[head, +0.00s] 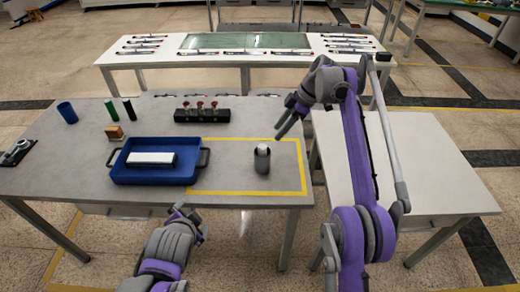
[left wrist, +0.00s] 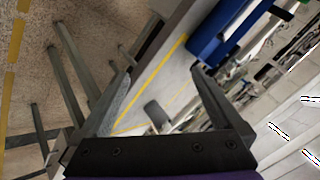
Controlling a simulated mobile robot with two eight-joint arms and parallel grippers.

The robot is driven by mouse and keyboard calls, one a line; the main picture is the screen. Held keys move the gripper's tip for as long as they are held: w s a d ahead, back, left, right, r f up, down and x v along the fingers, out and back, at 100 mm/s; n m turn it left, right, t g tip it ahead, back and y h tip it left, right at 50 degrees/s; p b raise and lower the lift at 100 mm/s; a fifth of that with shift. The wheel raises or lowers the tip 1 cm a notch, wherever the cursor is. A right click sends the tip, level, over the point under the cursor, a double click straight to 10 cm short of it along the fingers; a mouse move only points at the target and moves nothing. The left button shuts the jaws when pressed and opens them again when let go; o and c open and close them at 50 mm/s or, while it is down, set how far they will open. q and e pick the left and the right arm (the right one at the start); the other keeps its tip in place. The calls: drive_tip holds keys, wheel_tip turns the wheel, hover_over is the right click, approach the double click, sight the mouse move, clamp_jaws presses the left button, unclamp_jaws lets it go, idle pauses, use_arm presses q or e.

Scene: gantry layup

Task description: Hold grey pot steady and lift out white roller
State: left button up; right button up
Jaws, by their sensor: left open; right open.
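The grey pot (head: 262,164) stands upright inside the yellow outline on the grey table. The white roller (head: 263,148) sits in it, with only its pale top showing. In the left wrist view the pot (left wrist: 157,115) looks like a dark cylinder beyond my open fingers, apart from them. My right gripper (head: 286,118) is open and empty, above and just right of the pot. My left gripper (head: 193,220) is open and empty, in front of the table's near edge, left of and nearer than the pot.
A blue tray (head: 118,172) holding a white block (head: 150,158) lies left of the yellow outline (head: 302,170). A black rack (head: 202,116) stands behind. A blue cup (head: 67,112) and green and black cylinders are at the back left. A white table (head: 430,165) is at right.

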use_arm(q)
drive_tip(key=w+d+r+m+t, duration=0.3)
drive_tip(key=w+m+t, duration=0.1)
drive_tip(key=w+m, duration=0.6)
drive_tip(key=m+t+h, duration=0.4)
drive_tip(key=m+h, duration=0.3)
drive_tip(key=m, duration=1.4)
hover_over(259, 167)
wheel_tip(259, 167, down, 2)
drive_tip(key=f, duration=0.8)
drive_tip(key=shift+s+a, duration=0.1)
drive_tip(key=shift+s, duration=0.25)
drive_tip(key=x, duration=0.5)
drive_tip(key=shift+w+d+r, duration=0.25)
drive_tip(key=shift+w, duration=0.1)
drive_tip(key=shift+x, duration=0.8)
